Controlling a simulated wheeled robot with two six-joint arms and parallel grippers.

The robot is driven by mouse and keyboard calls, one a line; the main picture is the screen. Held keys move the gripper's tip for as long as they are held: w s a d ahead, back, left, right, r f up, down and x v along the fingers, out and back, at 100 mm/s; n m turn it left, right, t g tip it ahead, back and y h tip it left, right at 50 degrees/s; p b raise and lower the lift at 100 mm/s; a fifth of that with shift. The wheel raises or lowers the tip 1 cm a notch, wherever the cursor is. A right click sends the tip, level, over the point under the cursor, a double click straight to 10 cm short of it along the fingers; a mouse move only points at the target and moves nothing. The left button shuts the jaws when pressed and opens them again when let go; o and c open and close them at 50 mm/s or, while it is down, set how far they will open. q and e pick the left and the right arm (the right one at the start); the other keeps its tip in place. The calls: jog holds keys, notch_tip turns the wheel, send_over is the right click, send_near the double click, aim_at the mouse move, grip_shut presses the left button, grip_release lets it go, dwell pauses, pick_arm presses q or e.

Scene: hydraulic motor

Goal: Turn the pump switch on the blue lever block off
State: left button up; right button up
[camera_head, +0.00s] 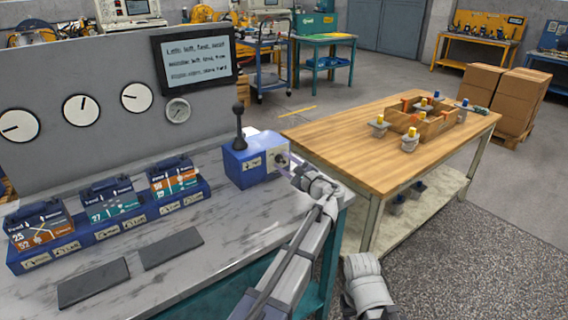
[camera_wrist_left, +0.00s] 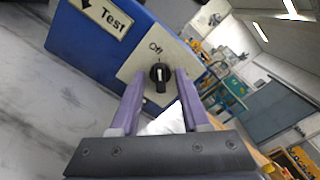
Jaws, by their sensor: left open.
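The blue lever block (camera_head: 240,170) stands on the grey marbled bench near its right end, with a black ball-topped lever upright on it. In the left wrist view its blue side (camera_wrist_left: 104,45) bears a "Test" label. The pump switch (camera_wrist_left: 159,75) is a small black knob with a white mark on a pale plate, below a short label that looks like "Off". The white mark points roughly towards that label. My left gripper (camera_wrist_left: 159,84) is open, its two purple fingers on either side of the knob. I cannot tell whether they touch it. My right gripper is not visible.
A row of labelled blue valve blocks (camera_head: 110,222) and two dark flat plates (camera_head: 93,283) lie on the left of the bench. Gauges and a screen (camera_head: 196,58) are on the panel behind. A wooden table (camera_head: 360,155) stands to the right.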

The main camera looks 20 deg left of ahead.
pick_arm(q)
jog(key=v, duration=0.7)
jog(key=shift+s+d, duration=0.2)
